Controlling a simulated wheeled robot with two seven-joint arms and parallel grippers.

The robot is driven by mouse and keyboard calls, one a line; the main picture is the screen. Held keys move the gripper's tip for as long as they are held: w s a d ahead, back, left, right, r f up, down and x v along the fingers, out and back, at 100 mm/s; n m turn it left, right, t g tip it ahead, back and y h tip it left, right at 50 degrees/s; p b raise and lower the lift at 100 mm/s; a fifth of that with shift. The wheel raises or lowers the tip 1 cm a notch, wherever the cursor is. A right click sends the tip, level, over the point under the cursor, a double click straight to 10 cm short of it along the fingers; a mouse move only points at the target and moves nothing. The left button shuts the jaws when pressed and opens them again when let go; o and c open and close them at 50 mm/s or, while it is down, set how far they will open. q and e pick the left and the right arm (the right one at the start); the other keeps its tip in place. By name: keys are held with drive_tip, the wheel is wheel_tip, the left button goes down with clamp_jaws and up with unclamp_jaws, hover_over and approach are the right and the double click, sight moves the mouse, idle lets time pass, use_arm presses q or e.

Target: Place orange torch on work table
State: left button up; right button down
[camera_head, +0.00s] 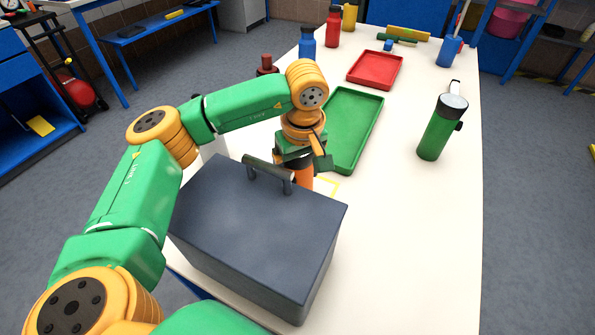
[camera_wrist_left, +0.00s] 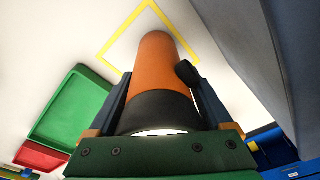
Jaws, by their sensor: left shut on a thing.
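The orange torch (camera_head: 304,175) is upright in my left gripper (camera_head: 301,160), beside the dark toolbox, which hides its lower part in the head view. In the left wrist view the torch (camera_wrist_left: 158,65) has an orange body, a black head and a small black button, and both fingers are shut around it. Its far end lies within a yellow square outline (camera_wrist_left: 107,40) on the white work table (camera_head: 425,220). I cannot tell whether that end touches the table. My right gripper is not in view.
The dark toolbox (camera_head: 250,235) stands close in front of the torch. A green tray (camera_head: 353,130) and a red tray (camera_head: 376,69) lie beyond it. A green torch (camera_head: 436,132) stands at right. Several bottles stand at the far end. The near right tabletop is clear.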

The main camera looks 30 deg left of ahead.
use_arm(q)
drive_tip(key=o, duration=1.4)
drive_tip(key=shift+r, duration=0.45)
drive_tip(key=r, duration=0.3)
drive_tip(key=d+r+p, duration=0.1)
drive_tip(key=r, duration=0.3)
drive_tip(key=s+r+p, duration=0.1)
drive_tip(key=r, duration=0.3)
drive_tip(key=shift+d+r, duration=0.1)
drive_tip(key=shift+d, duration=0.05)
